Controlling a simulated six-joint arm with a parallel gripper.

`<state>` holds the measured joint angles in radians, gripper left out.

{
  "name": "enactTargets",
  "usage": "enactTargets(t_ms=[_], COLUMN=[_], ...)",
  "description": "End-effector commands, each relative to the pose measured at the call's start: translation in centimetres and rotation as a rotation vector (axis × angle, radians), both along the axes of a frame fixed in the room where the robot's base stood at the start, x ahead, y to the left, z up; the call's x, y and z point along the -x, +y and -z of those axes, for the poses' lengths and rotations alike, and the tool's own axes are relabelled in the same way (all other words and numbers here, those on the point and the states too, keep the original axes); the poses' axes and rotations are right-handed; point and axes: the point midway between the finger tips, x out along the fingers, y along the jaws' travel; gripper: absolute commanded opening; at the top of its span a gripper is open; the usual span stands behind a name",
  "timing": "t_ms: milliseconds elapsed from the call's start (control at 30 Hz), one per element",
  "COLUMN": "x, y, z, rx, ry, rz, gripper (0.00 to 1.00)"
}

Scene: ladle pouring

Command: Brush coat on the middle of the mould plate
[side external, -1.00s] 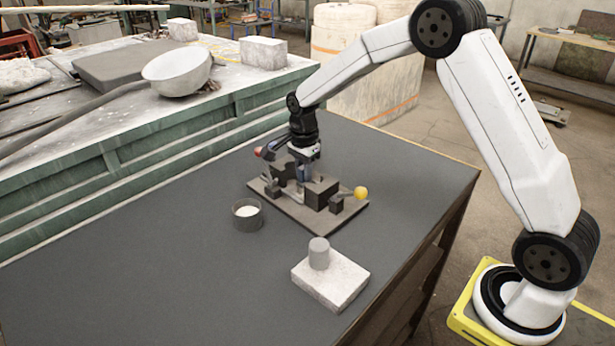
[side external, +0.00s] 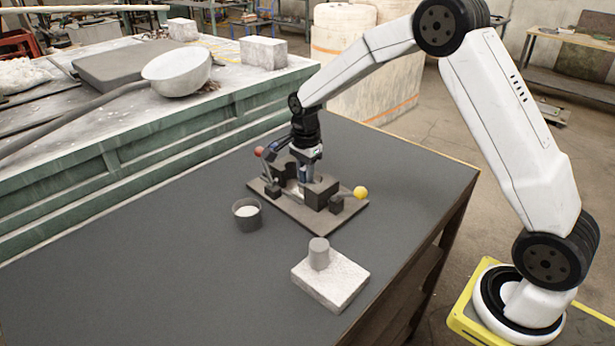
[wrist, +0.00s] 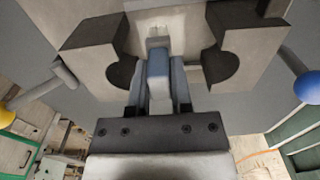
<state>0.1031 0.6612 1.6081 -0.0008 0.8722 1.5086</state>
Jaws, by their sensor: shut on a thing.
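The mould's two dark halves (side external: 321,190) stand apart on a flat baseplate (side external: 292,214). In the wrist view, the left half (wrist: 97,55) and right half (wrist: 248,48) have rounded hollows facing each other. My gripper (side external: 304,172) points down between them. In the wrist view its bluish fingers (wrist: 160,85) are closed together on a slim grey-blue piece, likely the brush. A pale piece (wrist: 158,43) shows just beyond the fingertips; I cannot tell whether it is brush or plate.
A lever with a red ball (side external: 259,151) and one with a yellow ball (side external: 361,193) stick out at the mould's ends. A small dark pot (side external: 248,222) with white contents stands left of it. A pale block (side external: 331,280) with a cylinder stands in front. The table's left is clear.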

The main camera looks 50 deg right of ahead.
Motion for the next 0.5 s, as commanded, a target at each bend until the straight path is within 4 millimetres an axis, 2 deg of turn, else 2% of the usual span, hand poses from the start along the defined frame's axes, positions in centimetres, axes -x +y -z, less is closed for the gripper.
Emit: enactTargets(t_ms=[500], x=[-1.8], y=[0.0], z=[0.1], rx=[0.0], ry=[0.0], rz=[0.0], gripper=[0.0])
